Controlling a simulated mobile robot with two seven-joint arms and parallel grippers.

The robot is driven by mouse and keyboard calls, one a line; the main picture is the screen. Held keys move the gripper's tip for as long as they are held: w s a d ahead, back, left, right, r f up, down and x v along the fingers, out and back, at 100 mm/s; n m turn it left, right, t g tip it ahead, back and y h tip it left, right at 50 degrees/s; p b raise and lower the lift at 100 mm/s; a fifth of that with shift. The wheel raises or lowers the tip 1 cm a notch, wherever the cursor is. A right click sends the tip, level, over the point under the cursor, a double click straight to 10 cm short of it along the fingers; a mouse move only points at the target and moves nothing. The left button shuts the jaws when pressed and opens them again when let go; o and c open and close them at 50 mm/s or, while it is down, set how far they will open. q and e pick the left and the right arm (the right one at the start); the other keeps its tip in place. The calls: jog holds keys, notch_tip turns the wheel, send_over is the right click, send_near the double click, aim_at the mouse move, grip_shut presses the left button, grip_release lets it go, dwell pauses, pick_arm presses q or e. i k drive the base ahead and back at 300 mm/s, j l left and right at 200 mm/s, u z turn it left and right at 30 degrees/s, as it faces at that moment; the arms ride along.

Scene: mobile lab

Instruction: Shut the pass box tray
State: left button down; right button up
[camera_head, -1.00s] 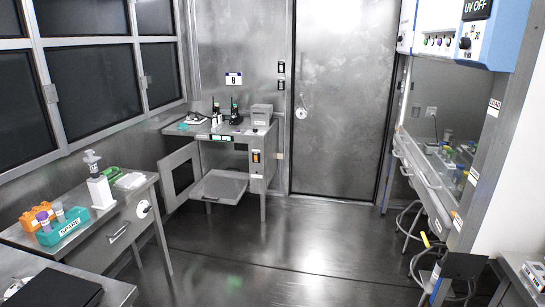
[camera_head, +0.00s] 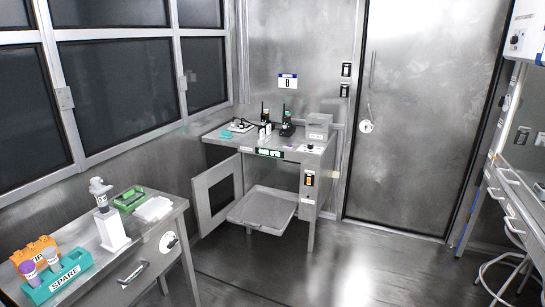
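The pass box (camera_head: 318,166) is a grey metal bench unit against the back wall. Its tray (camera_head: 262,209) is a shallow grey plate that sticks out from the front, low down, and looks empty. The pass box door (camera_head: 217,195), with a dark window, hangs open on the left side of the tray. A green-lit label strip shows above the opening. Neither of my grippers is in view.
A side bench (camera_head: 88,262) at lower left bears a teal SPARE rack (camera_head: 62,283), an orange rack (camera_head: 35,256) and a green tray (camera_head: 130,199). Stools (camera_head: 505,270) stand at right. The floor (camera_head: 300,270) in the middle is clear.

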aim_at(270, 210)
jog(key=i, duration=1.45)
